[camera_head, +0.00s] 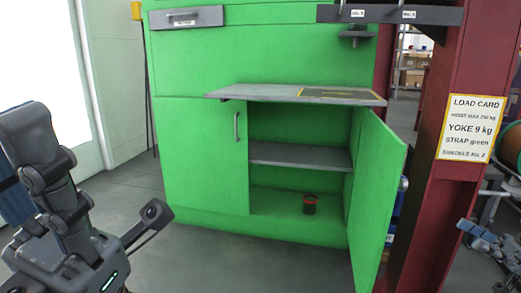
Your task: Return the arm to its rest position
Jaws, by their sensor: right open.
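My right gripper (482,238) shows small at the lower right edge, beside the dark red post. It is open, and I see nothing between its fingers. My left arm (58,190) shows at the lower left as dark grey links; I cannot make out a left gripper on it.
A green cabinet (200,150) stands ahead, its right door (378,190) swung open toward me. A small dark and red cup-like item (310,204) stands on its floor. A grey worktop (260,92) juts out above. A red post (440,190) bears a load card (470,128).

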